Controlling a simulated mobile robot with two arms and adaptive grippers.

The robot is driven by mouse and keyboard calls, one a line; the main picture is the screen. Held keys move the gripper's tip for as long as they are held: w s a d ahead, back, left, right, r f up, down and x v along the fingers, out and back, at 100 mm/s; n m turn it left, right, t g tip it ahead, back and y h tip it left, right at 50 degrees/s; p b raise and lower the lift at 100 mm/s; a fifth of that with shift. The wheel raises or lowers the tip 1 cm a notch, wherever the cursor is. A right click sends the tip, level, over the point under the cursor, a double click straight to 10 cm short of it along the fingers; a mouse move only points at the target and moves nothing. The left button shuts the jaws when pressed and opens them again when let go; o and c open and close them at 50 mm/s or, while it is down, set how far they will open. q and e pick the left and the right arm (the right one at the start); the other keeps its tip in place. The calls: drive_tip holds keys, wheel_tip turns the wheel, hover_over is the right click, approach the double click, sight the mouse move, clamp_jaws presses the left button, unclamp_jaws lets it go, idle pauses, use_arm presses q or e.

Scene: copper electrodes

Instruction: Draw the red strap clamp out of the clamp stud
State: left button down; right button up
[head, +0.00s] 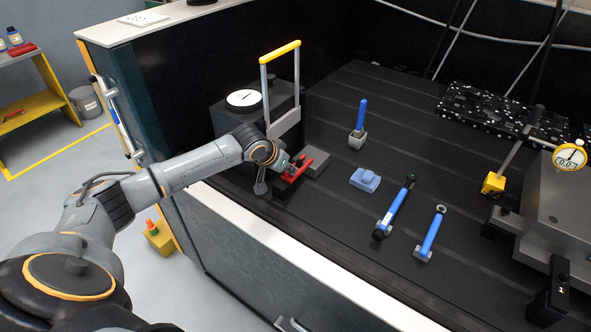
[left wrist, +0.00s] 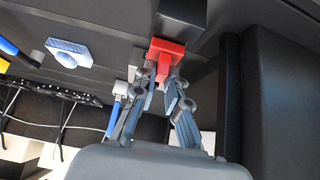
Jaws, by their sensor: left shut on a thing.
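The red strap clamp (head: 302,166) is at the left side of the dark bed, in front of the handled stand. My left gripper (head: 282,166) reaches it from the left. In the left wrist view the gripper's fingers (left wrist: 163,82) are closed on the stem of the red clamp (left wrist: 166,47). A dark block (left wrist: 181,17) lies right behind the clamp there. A grey block (head: 317,163) is just right of the clamp in the head view. My right gripper is not in view.
A stand with a yellow handle (head: 281,50) and a dial (head: 244,98) rise close behind my left gripper. A blue-handled tool (head: 361,115), a light-blue block (head: 365,180) and two more blue tools (head: 395,207) (head: 430,234) are to the right. Bare bed lies between them.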

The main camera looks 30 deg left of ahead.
use_arm(q)
drive_tip(key=shift+r+p, duration=0.1)
drive_tip(key=shift+p, duration=0.4)
idle(0.9)
idle(0.4)
drive_tip(key=shift+s+r+p, duration=0.1)
drive_tip(key=shift+s+p, duration=0.1)
drive_tip(key=shift+p, duration=0.1)
drive_tip(key=shift+s+a+p, duration=0.2)
drive_tip(key=shift+s+p, duration=1.5)
drive_tip(key=shift+s, duration=0.75)
drive_tip(key=shift+s+a+p, duration=0.2)
drive_tip(key=shift+s+p, duration=1.5)
drive_tip(key=shift+s, duration=0.7)
